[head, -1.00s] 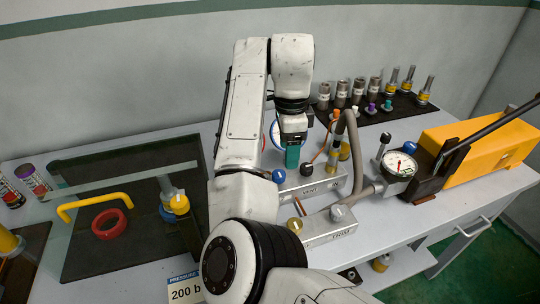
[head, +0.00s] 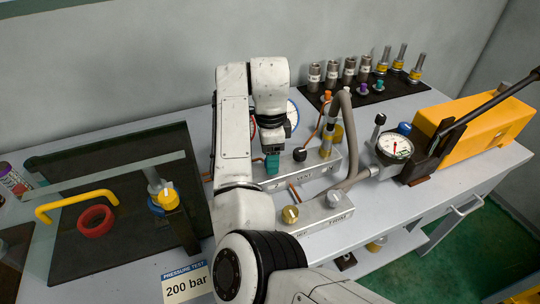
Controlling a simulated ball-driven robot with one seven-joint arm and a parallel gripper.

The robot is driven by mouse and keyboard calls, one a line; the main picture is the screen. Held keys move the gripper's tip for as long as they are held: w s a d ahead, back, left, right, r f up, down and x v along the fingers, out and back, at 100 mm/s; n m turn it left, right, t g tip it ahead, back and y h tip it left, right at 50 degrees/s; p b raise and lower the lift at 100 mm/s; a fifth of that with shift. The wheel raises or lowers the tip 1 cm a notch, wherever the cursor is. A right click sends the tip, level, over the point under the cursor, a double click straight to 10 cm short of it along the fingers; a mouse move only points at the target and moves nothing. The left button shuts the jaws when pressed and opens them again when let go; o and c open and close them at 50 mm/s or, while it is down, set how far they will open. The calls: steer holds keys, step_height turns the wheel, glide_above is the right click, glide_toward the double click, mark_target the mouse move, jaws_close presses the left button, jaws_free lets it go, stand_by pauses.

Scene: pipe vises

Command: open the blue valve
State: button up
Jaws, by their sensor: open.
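I cannot tell whether the fingers touch the knob. A black knob (head: 299,154) stands on the same block just right of the gripper. Another blue knob (head: 404,128) stands behind the pump gauge at the right, well apart from the gripper.
A lower block (head: 320,214) with gold (head: 290,214) and silver (head: 334,198) knobs lies in front. A grey hose (head: 356,140) arches over the right. A round dial (head: 292,112) stands behind the gripper. A yellow pump (head: 475,120) sits at the right.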

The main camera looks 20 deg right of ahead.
steer(key=shift+f, duration=0.3)
steer(key=shift+c, duration=0.4)
steer(key=c, duration=1)
steer(key=shift+o, duration=0.2)
